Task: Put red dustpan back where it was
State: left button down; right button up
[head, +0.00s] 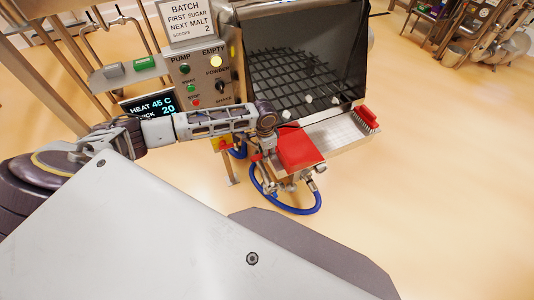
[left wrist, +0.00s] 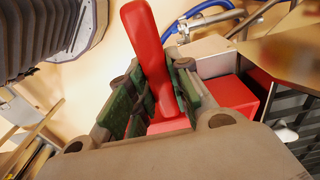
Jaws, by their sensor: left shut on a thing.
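The red dustpan (head: 300,148) is at the left end of the metal ledge in front of the hopper. I cannot tell whether it rests on the ledge or is held just above it. My left gripper (head: 268,150) is at the dustpan's left side. In the left wrist view, the gripper (left wrist: 155,100) is shut on the red handle (left wrist: 143,35), with a green-padded finger on each side. Part of the red pan (left wrist: 232,95) shows beyond the right finger. My right gripper is in neither view.
A red brush (head: 366,118) lies at the ledge's right end. The ledge (head: 340,132) is bare between them. The hopper (head: 300,60) has a dark grid with several white lumps. A control panel (head: 202,75) stands at left. A blue hose (head: 290,208) loops below the ledge.

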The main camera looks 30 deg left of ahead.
pick_arm(q)
jog(key=shift+f, duration=0.2)
jog(key=c, duration=1.3)
grip_release()
jog(key=shift+r, duration=0.1)
notch_tip(320, 180, up, 12)
jog(key=shift+s+a, duration=0.15)
jog(key=shift+a, duration=0.05)
